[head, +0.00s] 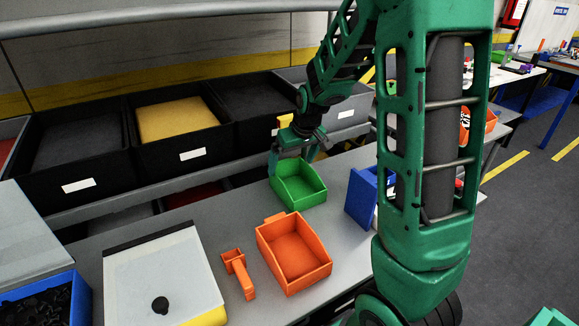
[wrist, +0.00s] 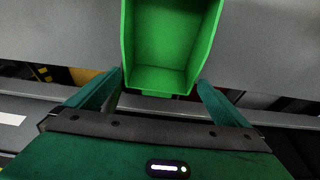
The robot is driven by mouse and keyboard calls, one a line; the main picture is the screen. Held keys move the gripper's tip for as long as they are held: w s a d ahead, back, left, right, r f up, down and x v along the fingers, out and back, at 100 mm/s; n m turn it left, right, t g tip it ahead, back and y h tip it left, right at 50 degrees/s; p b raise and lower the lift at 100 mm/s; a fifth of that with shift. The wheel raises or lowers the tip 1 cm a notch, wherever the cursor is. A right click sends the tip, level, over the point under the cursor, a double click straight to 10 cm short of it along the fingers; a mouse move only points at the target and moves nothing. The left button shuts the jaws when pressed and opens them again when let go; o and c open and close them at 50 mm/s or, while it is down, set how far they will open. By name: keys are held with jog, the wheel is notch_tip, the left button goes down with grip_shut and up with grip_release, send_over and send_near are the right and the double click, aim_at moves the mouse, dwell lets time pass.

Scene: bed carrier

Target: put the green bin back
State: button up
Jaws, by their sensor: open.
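The green bin (head: 299,186) sits upright on the grey bench, near its back edge, and looks empty. It also shows in the wrist view (wrist: 168,45), where its near rim lies between my two fingers. My gripper (head: 294,160) is at the back end of the bin in the head view. In the wrist view my gripper (wrist: 157,92) has its fingers apart, one on each side of the bin's narrow end. I cannot tell whether either finger touches the bin.
An orange bin (head: 293,254) stands in front of the green bin, with a small orange scoop-like piece (head: 239,274) beside it. A blue bin (head: 363,196) is to the right. Black crates (head: 196,153) line the shelf behind. A white-topped box (head: 163,280) lies at front left.

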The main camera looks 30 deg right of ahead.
jog(key=v, duration=1)
jog(key=shift+s, duration=0.1)
